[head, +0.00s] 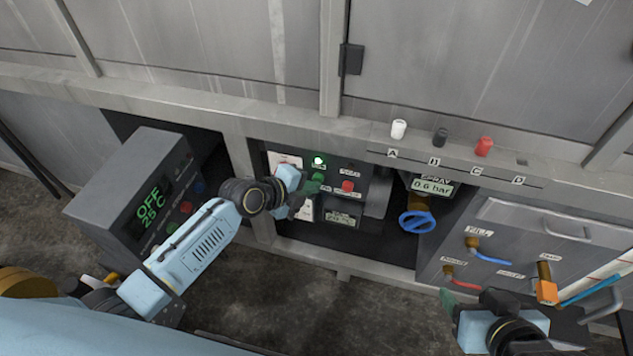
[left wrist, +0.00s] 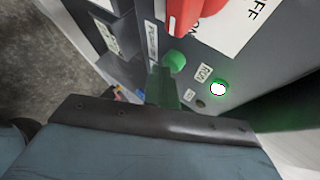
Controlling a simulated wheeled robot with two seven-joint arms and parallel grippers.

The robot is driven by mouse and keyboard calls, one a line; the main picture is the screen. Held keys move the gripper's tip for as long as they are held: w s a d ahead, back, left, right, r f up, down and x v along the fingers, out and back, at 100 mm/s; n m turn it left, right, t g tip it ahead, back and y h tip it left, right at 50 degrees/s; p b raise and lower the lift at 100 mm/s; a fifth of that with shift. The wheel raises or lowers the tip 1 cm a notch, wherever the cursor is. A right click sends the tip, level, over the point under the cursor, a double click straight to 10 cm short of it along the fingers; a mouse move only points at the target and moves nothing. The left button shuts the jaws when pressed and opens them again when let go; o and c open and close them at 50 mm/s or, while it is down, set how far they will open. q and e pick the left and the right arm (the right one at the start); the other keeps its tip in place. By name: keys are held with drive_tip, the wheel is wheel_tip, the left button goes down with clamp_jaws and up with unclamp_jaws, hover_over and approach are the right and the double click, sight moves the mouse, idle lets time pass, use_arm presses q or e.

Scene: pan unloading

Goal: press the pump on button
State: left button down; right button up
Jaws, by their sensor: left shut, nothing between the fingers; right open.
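The dark pump control box (head: 372,170) sits in the middle bay of the steel frame. Its green button (head: 318,178) is left of a red button (head: 347,186). A lamp (head: 319,160) above the green button glows white with a green rim. My left gripper (head: 309,189) is shut and empty, its green fingertips at the green button. In the left wrist view, the fingertips (left wrist: 163,80) lie right beside the green button (left wrist: 175,62); I cannot tell whether they touch it. The lit lamp (left wrist: 219,88) also shows there. My right gripper (head: 468,300) is open, low at the right.
A red switch handle (left wrist: 183,15) is close to my left fingertips. A grey controller (head: 130,195) reading OFF and 25 C stands at left. A blue valve wheel (head: 417,221) and a gauge (head: 433,186) reading 0.6 bar are right of the pump box.

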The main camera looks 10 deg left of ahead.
use_arm(q)
drive_tip(key=shift+s, duration=0.1)
drive_tip(key=shift+s+p, duration=0.45)
drive_tip(key=shift+s, duration=0.35)
drive_tip(key=shift+s, duration=0.1)
drive_tip(key=s+p, duration=0.2)
drive_tip(key=s, duration=0.3)
drive_tip(key=shift+a, duration=0.15)
idle(0.6)
